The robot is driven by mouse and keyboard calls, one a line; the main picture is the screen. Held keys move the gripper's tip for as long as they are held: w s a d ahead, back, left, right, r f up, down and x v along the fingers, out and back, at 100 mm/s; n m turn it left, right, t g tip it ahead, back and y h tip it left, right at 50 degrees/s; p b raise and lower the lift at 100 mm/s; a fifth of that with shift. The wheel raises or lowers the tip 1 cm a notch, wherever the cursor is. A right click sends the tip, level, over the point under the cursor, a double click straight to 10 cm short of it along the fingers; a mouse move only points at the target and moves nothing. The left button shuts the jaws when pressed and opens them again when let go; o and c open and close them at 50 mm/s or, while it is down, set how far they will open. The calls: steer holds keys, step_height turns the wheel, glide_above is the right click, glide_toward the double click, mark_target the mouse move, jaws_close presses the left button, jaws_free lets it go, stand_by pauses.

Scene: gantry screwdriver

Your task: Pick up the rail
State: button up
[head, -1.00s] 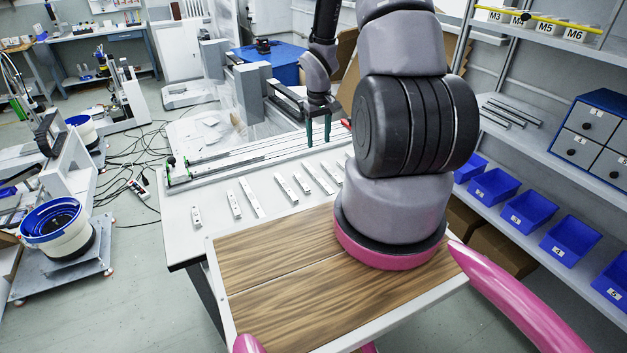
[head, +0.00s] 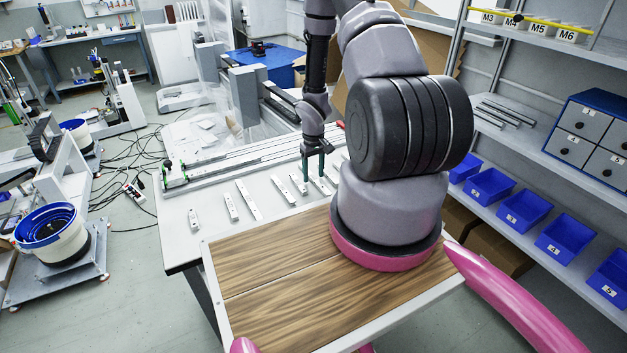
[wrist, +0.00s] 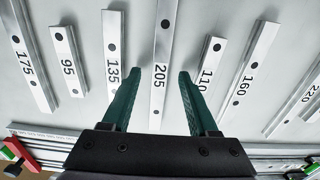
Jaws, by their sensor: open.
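Several light metal rails lie in a row on the white bench, each marked with a number. In the wrist view the rail marked 205 (wrist: 162,55) lies between my two green fingers. The rails marked 135 (wrist: 113,50) and 110 (wrist: 208,62) lie just outside the fingers. My gripper (wrist: 159,75) is open and empty, pointing down at the row. In the head view my gripper (head: 313,176) is over the right part of the row. I cannot tell the exact height of the fingertips above the bench.
More rails, marked 95 (wrist: 68,60), 175 (wrist: 30,60) and 160 (wrist: 248,70), lie close by. A long rail assembly (head: 235,160) runs along the back of the bench. A wood-topped surface (head: 270,270) is in front. Blue bins (head: 525,210) stand on the right shelf.

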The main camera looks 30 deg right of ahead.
steer(key=shift+f, duration=0.35)
jaws_close()
stand_by(1.2)
